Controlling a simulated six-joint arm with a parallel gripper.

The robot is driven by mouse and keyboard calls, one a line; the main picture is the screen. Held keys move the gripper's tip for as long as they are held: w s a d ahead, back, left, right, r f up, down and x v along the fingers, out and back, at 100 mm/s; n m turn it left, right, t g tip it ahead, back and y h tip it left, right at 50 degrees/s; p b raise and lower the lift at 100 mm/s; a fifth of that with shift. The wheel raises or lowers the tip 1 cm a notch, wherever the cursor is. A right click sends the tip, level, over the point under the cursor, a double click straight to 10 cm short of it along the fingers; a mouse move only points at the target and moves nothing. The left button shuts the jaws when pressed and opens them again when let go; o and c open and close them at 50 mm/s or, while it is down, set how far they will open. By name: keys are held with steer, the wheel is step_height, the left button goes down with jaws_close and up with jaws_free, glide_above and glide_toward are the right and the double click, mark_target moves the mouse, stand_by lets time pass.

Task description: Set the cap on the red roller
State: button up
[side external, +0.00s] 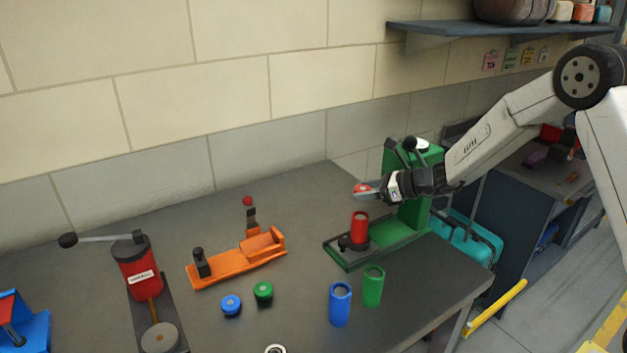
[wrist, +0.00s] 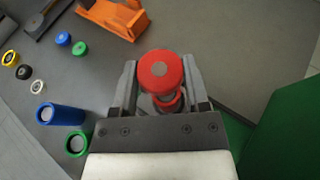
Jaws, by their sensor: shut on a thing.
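A red cap (side external: 362,188) is held between the fingers of my gripper (side external: 372,191). In the wrist view the cap (wrist: 160,70) sits between the two grey fingertips of my gripper (wrist: 160,76). The red roller (side external: 360,227) stands upright on the dark plate of the green fixture. The cap is above the roller's top, with a gap between them in the side view. In the wrist view the cap hides most of the roller (wrist: 170,104); a red part shows just below it.
The green fixture's column (side external: 412,213) rises close behind my gripper. A blue roller (side external: 340,304) and green roller (side external: 373,286) stand in front. Blue cap (side external: 231,305) and green cap (side external: 263,291) lie near an orange vise (side external: 240,262). A red lever device (side external: 139,268) stands left.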

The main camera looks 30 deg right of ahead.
mark_target(365, 218)
steer(key=shift+f, duration=0.2)
steer(key=shift+f, duration=1.9)
steer(key=shift+f, duration=0.55)
stand_by(0.3)
steer(key=o, duration=1.3)
steer(key=shift+s+d, duration=0.1)
steer(key=s+d, duration=0.3)
steer(key=s, duration=0.1)
steer(key=s+d, duration=0.2)
steer(key=s, duration=0.1)
steer(key=s+d+r, duration=0.1)
steer(key=s+d, duration=0.2)
steer(key=s, duration=0.1)
steer(key=shift+s+d, duration=0.3)
steer(key=shift+s, duration=0.05)
